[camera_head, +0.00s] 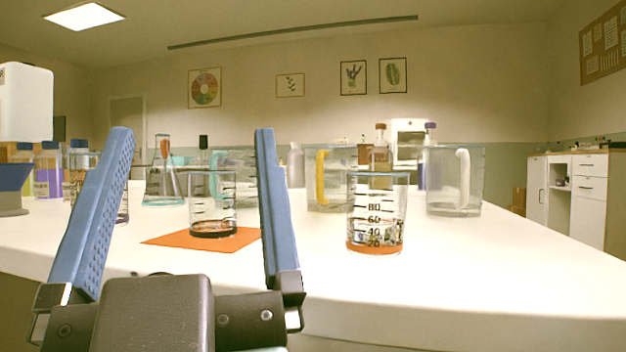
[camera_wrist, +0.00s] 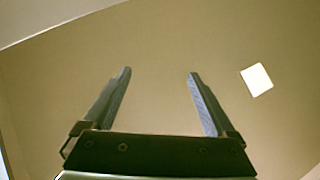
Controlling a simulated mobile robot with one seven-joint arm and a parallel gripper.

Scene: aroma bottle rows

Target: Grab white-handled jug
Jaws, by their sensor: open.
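The white-handled jug (camera_head: 440,180) is a clear, square-sided jug at the right of the table in the head view, with its white handle (camera_head: 463,178) facing me. My gripper (camera_head: 193,135) is open and empty at the left front, its two blue fingers pointing up, well to the left of this jug and apart from it. In the wrist view my gripper (camera_wrist: 158,72) is also open, with only bare wall or ceiling beyond it. The jug is not in the wrist view.
A yellow-handled jug (camera_head: 333,195) stands left of the white-handled one. A graduated beaker (camera_head: 377,215) with orange liquid stands in front of them. Another beaker (camera_head: 213,200) stands on an orange mat (camera_head: 165,240) behind my fingers. The table's (camera_head: 500,265) right front is clear.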

